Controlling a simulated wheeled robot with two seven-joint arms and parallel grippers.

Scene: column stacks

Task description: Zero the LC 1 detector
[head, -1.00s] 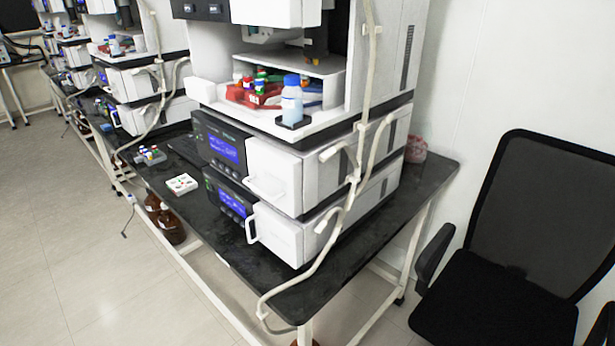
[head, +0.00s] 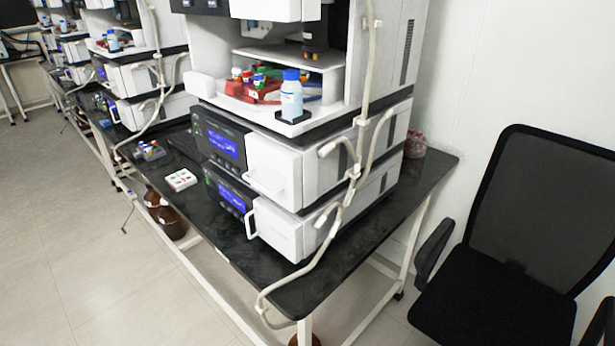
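No label reading LC 1 can be made out, so I cannot tell which stack is LC 1. The nearest column stack has two lower modules with dark fronts and lit blue displays, an upper one (head: 222,143) and a lower one (head: 232,197). Their display text is too small to read. Each has a white door with a handle, the upper door (head: 272,172) and the lower door (head: 280,228). A small white box with coloured spots on top (head: 181,180) lies on the black bench in front of the stack. Neither of my grippers is in view.
The black bench (head: 300,290) has a bare front corner. A blue-capped bottle (head: 291,98) stands in the stack's open bay. Brown bottles (head: 168,222) stand below. A black chair (head: 510,240) is at right. More stacks line the left; open floor (head: 60,240) lies in front.

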